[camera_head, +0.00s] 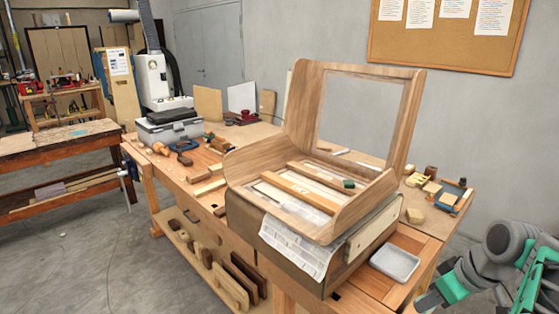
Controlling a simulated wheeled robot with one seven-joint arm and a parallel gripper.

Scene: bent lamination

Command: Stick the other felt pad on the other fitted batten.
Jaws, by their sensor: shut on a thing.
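A curved wooden piece (240,165) with an upright framed back stands on the workbench. Two battens lie across it: a front batten (300,192) and a rear batten (318,174). A small green pad (349,184) shows at the right end of the rear batten; I cannot tell if it is stuck down. No green pad shows on the front batten. Only grey and green links of my arm show at the lower right; my gripper and anything in it are out of view.
A pale shallow tray (395,262) sits on the bench right of the curved piece. Small blocks and tools (447,195) lie behind it. A printed sheet (298,245) hangs over the front. A grey toolbox (168,128) stands at the bench's far left.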

